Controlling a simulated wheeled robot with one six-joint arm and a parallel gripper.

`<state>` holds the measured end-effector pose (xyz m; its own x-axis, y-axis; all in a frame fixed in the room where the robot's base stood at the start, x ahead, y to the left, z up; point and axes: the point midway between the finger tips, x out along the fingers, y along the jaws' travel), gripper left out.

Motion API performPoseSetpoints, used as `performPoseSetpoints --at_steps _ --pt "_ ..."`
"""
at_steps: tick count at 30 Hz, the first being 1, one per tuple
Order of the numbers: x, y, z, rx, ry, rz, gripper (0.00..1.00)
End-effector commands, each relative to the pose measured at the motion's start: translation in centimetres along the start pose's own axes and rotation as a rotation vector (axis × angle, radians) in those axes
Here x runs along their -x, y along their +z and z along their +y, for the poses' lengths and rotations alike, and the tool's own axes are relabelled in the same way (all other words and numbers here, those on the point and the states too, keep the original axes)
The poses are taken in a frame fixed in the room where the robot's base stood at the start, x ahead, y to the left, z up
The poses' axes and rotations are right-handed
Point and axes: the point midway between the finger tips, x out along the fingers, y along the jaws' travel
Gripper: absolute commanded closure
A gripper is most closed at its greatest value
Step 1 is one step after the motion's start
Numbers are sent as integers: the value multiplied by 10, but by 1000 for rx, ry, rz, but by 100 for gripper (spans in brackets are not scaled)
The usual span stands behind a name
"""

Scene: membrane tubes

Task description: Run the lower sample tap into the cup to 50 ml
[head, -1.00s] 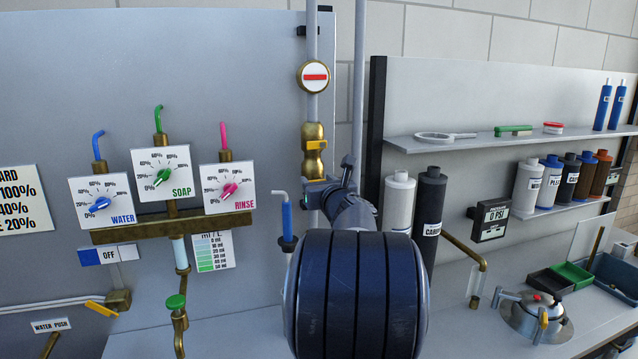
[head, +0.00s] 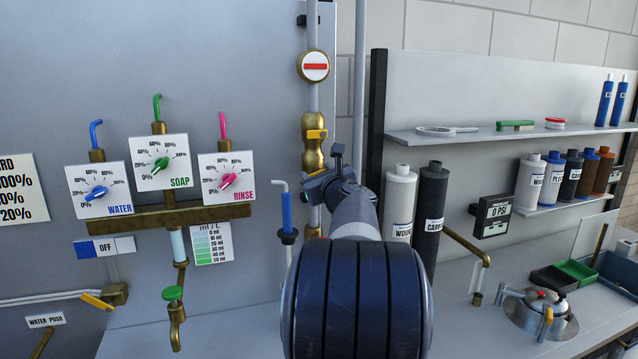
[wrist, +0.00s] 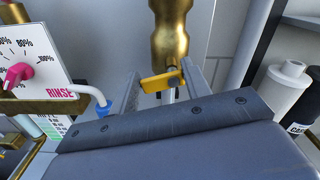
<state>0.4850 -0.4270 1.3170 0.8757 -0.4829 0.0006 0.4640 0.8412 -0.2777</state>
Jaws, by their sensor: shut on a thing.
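In the wrist view my gripper (wrist: 160,88) has its two grey fingers on either side of a yellow lever (wrist: 162,82) and is shut on it. The lever sits just below a brass fitting (wrist: 172,42). In the head view my gripper (head: 322,180) is at the upright pipe, beside the brass fitting (head: 313,158), partly hidden by my arm. A yellow lever (head: 316,134) also shows on that fitting; I cannot tell whether it is the same one. No label names the lower sample tap. I cannot make out a cup or its level.
Left are the WATER, SOAP and RINSE dials (head: 156,163) and a ml/L scale card (head: 212,243). A blue-handled bent tube (head: 287,210) stands close left of my gripper. White and dark filter cylinders (head: 400,200) stand close right. Further right is a shelf (head: 500,136).

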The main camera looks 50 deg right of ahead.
Motion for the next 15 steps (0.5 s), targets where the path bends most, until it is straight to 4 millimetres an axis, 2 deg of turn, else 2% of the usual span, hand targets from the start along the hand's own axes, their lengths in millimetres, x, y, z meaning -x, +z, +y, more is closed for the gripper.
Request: performPoseSetpoints --at_steps 6,15 --pt "0 -5 2 134 0 0 77" --pt "0 -5 2 231 1 1 77"
